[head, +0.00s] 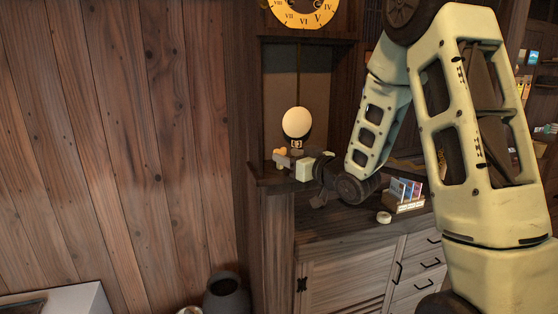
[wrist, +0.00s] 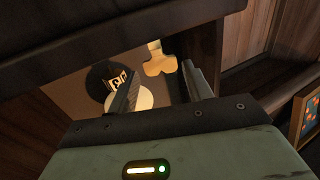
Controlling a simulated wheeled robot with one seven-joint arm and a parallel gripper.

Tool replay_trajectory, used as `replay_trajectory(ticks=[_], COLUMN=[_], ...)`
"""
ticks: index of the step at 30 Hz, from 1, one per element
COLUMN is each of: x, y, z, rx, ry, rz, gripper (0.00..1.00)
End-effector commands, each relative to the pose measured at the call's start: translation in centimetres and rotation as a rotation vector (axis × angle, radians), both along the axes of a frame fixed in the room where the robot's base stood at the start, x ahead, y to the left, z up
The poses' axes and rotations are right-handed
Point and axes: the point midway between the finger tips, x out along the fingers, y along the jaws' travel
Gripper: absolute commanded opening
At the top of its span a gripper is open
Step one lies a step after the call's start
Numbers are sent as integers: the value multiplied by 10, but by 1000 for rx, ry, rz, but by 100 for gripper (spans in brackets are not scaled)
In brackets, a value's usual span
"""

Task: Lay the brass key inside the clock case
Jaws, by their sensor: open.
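The clock case (head: 258,120) is a tall dark wooden cabinet with an open front and a yellow dial (head: 303,12) above. My gripper (head: 284,161) is at the case's opening, with its fingers reaching in low. The brass key (head: 281,151) shows as a small yellow piece at the fingertips. In the wrist view the key (wrist: 160,62) lies just past the tips of my open fingers (wrist: 165,78), apparently on the case floor. Its lower part is hard to see, and I cannot tell whether a finger touches it.
A dark cabinet top (head: 340,226) with a card holder (head: 408,206) and a small white roll (head: 384,217) lies to the right.

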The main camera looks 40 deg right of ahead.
Motion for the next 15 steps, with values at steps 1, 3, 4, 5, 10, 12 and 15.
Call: replay_trajectory(ticks=[1, 3, 4, 5, 10, 12, 15], x=[-11, -25, -30, -35, -54, -58, -60], y=[-2, -4, -4, -5, -7, -7, -7], z=[-4, -3, -3, -3, -1, -1, 0], rx=[-2, -3, -2, -2, -1, -1, -1], ry=[-2, -2, -2, -3, -1, -1, -1], rz=[-3, -2, -3, -3, -1, -1, 0], gripper=[50, 50, 50, 50, 50, 50, 50])
